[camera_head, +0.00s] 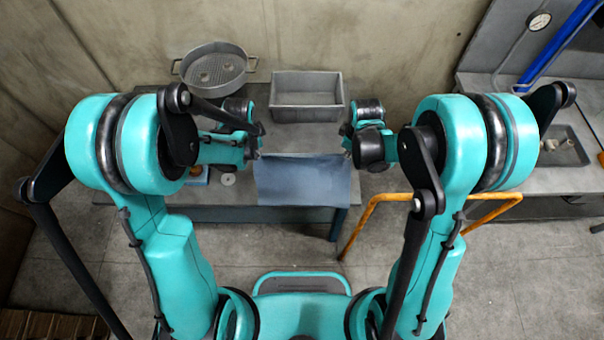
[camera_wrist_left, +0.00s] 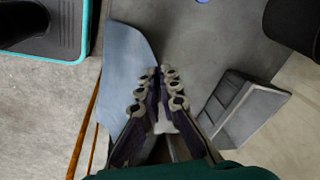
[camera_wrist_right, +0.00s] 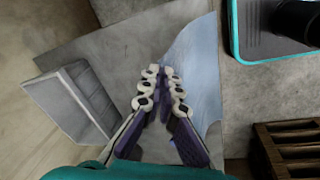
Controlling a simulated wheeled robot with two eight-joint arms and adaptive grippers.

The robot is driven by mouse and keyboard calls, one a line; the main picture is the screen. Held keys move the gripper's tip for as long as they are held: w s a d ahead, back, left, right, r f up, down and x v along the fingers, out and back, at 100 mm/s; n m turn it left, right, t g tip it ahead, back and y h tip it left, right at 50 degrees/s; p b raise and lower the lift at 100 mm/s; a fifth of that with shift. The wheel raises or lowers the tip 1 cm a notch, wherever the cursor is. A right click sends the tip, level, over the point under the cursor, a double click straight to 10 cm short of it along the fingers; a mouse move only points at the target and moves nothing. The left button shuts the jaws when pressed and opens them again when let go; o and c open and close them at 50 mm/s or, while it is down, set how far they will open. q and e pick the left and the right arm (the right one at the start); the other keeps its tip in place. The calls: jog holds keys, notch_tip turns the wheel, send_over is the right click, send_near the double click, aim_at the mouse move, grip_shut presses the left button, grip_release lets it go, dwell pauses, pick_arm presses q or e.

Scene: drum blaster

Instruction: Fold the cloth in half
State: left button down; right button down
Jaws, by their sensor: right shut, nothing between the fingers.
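The blue cloth (camera_head: 305,182) lies spread near the table's front edge, with a darker strip along its far edge. It also shows in the left wrist view (camera_wrist_left: 130,62) and the right wrist view (camera_wrist_right: 198,70). My left gripper (camera_head: 258,153) is at the cloth's far left corner; its fingertips are close together in the left wrist view (camera_wrist_left: 159,72). My right gripper (camera_head: 348,153) is at the far right corner; it is shut and empty, its fingertips beside the cloth's edge in the right wrist view (camera_wrist_right: 161,72). Whether either gripper touches the cloth is unclear.
A grey bin (camera_head: 306,98) stands behind the cloth on the grey table (camera_head: 262,138). A round metal strainer (camera_head: 213,68) is at the back left, and a small white disc (camera_head: 228,179) lies left of the cloth. An orange rail (camera_head: 440,198) stands at the right.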

pick_arm(q)
jog(key=c, duration=2.1)
grip_release()
jog(key=o, duration=1.7)
jog(key=shift+r, duration=0.1)
jog(key=r+p, duration=0.2)
jog(key=r, duration=0.1)
jog(key=r+p, duration=0.2)
jog(key=shift+s+r, duration=0.2)
jog(key=shift+s, duration=0.2)
notch_tip(320, 180, up, 12)
jog(key=s, duration=0.2)
jog(key=shift+s, duration=0.2)
